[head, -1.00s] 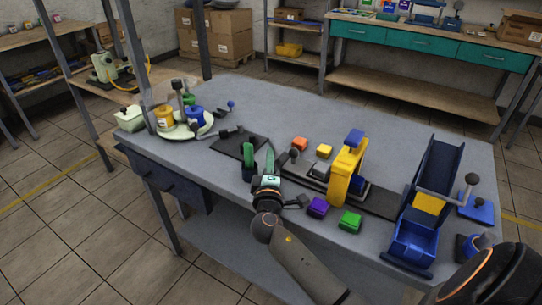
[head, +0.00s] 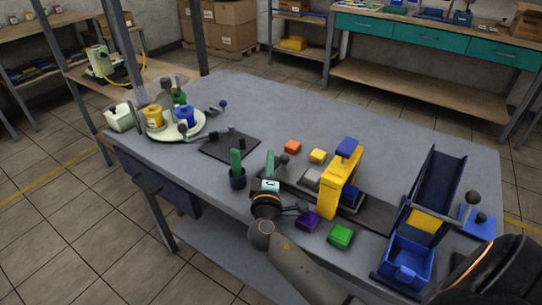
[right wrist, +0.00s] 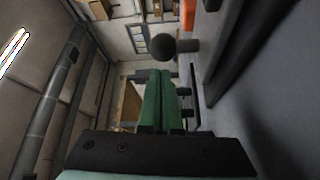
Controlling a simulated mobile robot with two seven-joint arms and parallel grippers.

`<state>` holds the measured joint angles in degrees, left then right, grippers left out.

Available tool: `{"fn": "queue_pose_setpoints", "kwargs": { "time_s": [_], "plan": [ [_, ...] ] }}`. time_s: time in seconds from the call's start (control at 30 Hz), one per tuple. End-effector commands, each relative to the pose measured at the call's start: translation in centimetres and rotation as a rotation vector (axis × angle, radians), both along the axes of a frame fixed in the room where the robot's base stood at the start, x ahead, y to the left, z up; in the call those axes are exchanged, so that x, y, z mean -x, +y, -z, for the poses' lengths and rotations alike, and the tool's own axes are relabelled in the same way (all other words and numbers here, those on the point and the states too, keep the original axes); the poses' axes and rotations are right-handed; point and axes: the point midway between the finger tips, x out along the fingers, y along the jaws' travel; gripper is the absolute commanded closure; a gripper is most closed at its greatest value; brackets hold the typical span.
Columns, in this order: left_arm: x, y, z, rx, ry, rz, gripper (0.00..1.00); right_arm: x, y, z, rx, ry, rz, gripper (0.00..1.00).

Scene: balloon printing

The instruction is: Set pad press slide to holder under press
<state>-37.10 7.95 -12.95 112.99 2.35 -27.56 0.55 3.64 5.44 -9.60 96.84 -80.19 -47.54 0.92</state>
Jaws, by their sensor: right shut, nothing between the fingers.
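The pad press (head: 337,190) is a yellow upright frame with a blue top. A dark rail (head: 375,214) runs through its foot. On the rail, left of the frame, sits a grey block (head: 309,179); a blue part (head: 350,195) shows under the press. A dark ball knob (head: 283,160) stands at the rail's left end and shows in the right wrist view (right wrist: 163,46). My right gripper (head: 270,157) has green fingers pressed together, empty, just left of the knob. I cannot tell whether they touch it. My left gripper is not in view.
A dark cup (head: 237,180) with a green stick stands left of my right gripper. Purple (head: 308,221) and green (head: 341,235) blocks lie near the front edge, orange (head: 293,147) and yellow (head: 318,156) ones behind the rail. A blue chute (head: 433,185) stands at right.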

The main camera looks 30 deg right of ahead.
Motion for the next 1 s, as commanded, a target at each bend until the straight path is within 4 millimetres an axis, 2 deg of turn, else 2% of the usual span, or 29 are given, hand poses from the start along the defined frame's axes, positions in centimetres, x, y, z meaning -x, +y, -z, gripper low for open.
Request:
{"fn": "queue_pose_setpoints", "kwargs": {
  "time_s": [0.7, 1.0],
  "plan": [
    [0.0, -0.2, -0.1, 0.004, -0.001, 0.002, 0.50, 0.7, 0.6, 0.2, -0.001, 0.001, 0.001, 1.00],
    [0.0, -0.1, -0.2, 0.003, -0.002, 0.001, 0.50, 3.8, -0.8, 0.2, -0.001, 0.001, 0.002, 1.00]
  ]
}}
